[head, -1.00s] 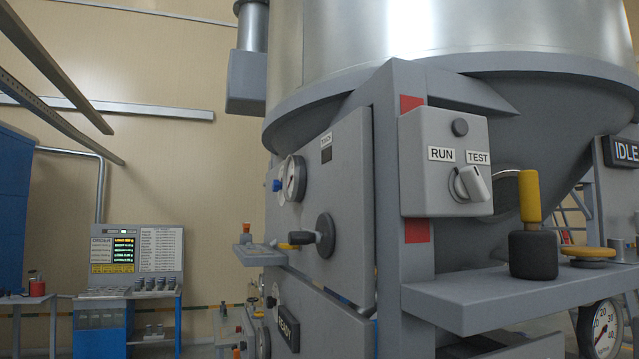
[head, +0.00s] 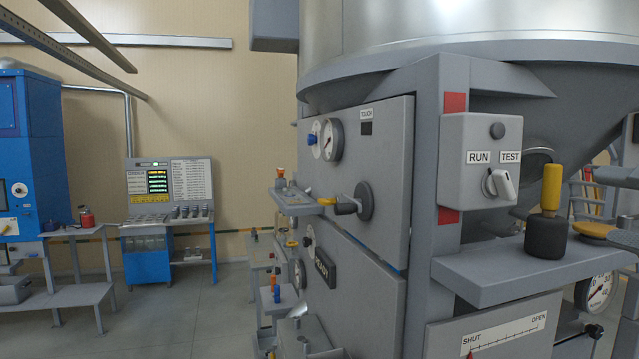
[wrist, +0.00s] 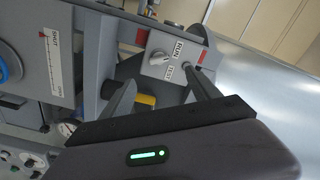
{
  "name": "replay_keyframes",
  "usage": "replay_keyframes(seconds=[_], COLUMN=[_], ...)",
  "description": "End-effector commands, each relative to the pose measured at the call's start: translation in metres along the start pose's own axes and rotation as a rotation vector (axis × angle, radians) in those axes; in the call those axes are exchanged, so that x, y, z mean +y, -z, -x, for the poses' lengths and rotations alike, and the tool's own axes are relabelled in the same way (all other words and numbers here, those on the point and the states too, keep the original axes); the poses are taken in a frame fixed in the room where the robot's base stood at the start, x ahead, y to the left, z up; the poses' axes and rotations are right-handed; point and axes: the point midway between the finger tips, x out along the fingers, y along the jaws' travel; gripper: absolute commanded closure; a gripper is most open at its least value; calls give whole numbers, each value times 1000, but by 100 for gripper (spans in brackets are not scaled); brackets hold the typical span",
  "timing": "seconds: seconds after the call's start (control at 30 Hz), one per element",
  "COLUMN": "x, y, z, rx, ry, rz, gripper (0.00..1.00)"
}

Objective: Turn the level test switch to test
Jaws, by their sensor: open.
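The level test switch is a pale lever knob (head: 502,184) on a grey box (head: 462,196) fixed to the silo frame in the head view. Labels RUN (head: 479,157) and TEST (head: 510,157) sit above the knob. I cannot tell surely which label the lever points to. In the wrist view the knob (wrist: 160,57) shows tilted, beyond the fingers. My gripper (wrist: 161,75) is open and empty, its fingers apart and pointing toward the box. It seems short of the knob, not touching it. My gripper is not in the head view.
A grey shelf (head: 480,272) juts out below the box. On it stands a black-based yellow handle (head: 549,215), close under the switch. A gauge panel (head: 385,235) with a black knob is to the left. Open floor (head: 170,320) lies at lower left.

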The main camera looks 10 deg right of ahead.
Motion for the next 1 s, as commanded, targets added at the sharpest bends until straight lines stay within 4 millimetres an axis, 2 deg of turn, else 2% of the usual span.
replay_keyframes(seconds=[0.3, 0.5, 0.7, 1.0], x=[-4, -2, 1, 2], y=[0, 0, 0, 0], z=[-92, -141, -162, -165], rx=[-8, -5, -2, -1], ry=[1, -3, -4, -5], rz=[-5, -5, -4, -3], gripper=[29, 29, 29, 29])
